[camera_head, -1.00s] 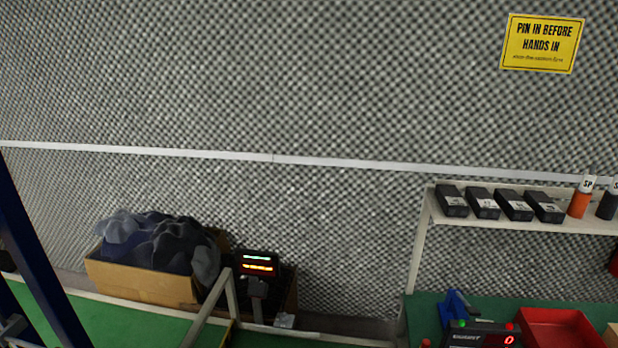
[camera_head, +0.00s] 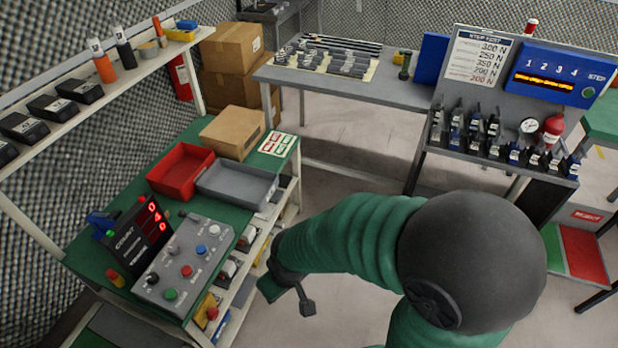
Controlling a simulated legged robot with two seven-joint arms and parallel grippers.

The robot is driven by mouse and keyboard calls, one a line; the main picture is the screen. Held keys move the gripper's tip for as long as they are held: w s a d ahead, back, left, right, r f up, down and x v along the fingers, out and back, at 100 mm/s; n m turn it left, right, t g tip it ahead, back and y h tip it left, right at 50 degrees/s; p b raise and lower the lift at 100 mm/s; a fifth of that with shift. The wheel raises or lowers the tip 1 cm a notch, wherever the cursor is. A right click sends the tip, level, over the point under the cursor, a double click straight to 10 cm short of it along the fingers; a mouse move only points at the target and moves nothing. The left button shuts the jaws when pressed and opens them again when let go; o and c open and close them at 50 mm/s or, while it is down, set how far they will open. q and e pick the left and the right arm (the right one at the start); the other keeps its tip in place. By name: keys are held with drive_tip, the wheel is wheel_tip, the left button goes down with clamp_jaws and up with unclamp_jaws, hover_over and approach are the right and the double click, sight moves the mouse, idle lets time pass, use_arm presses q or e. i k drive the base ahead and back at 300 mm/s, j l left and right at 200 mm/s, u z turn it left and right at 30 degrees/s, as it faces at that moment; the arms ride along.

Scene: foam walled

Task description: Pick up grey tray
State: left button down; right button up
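The grey tray (camera_head: 237,202) lies on the green-topped bench, just right of a red tray (camera_head: 181,172) and close to the bench's right edge. It looks empty. My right gripper (camera_head: 288,299) is at the end of the green arm that comes in from the lower right. It is over the floor beside the bench, in front of the tray and apart from it. Its two fingers are spread with nothing between them. My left gripper is not in view.
A cardboard box (camera_head: 232,132) stands behind the grey tray. A control box with buttons (camera_head: 184,268) and a red-digit counter (camera_head: 139,238) are in front. A shelf (camera_head: 92,88) runs above the bench's left side. Floor is open to the right of the bench.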

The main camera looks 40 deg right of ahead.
sight(247, 187)
drive_tip(key=z, duration=0.8)
drive_tip(key=i+l, duration=0.2)
drive_tip(key=i, duration=0.2)
drive_tip(key=i+l+z, duration=0.1)
drive_tip(key=i, duration=0.3)
drive_tip(key=i+l, duration=0.3)
drive_tip(key=i, duration=0.15)
drive_tip(key=i+l+z, duration=0.15)
drive_tip(key=i, duration=0.25)
